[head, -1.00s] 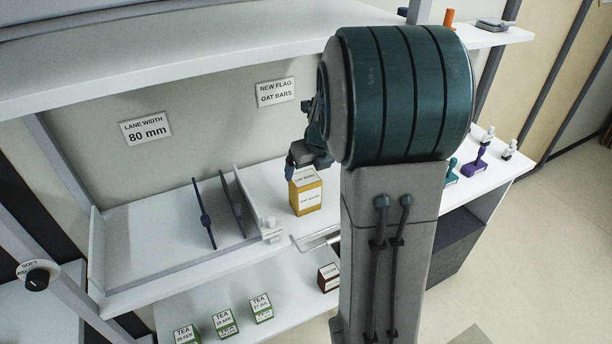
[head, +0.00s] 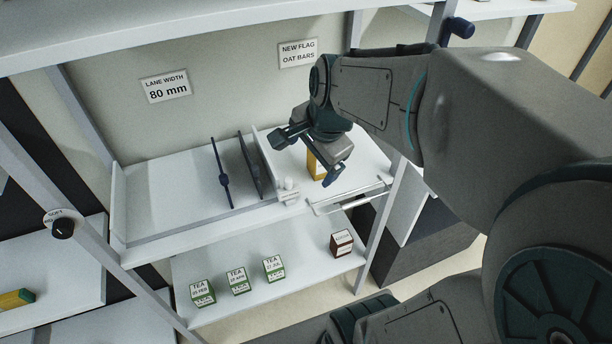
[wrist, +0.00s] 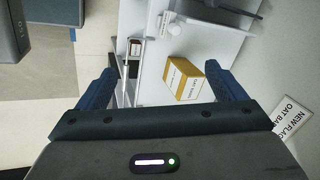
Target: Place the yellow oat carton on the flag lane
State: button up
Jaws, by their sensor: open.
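The yellow oat carton (head: 316,168) stands on the white shelf, right of the dividers and partly hidden by my gripper in the head view. In the wrist view the carton (wrist: 190,86) shows its yellow side and white labelled top, between and beyond the fingers. My gripper (head: 308,157) is open and empty, close above the carton; its two blue fingers show in the wrist view (wrist: 160,80). A sign reading NEW FLAG OAT BARS (head: 298,53) is on the back wall. A small white tag (head: 289,190) stands at the shelf's front edge, beside the divider.
Dark dividers (head: 221,175) stand upright in the lane tray (head: 170,190) at left, below a LANE WIDTH 80 mm sign (head: 166,86). Green TEA boxes (head: 238,282) and a brown box (head: 341,242) stand on the lower shelf. A grey post (head: 385,215) rises at right.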

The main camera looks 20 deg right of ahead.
jog(key=s+a+n, duration=0.3)
jog(key=s+n, duration=0.6)
jog(key=n, duration=0.5)
jog(key=shift+f+h, duration=0.15)
jog(key=shift+h, duration=0.15)
jog(key=shift+d, duration=0.1)
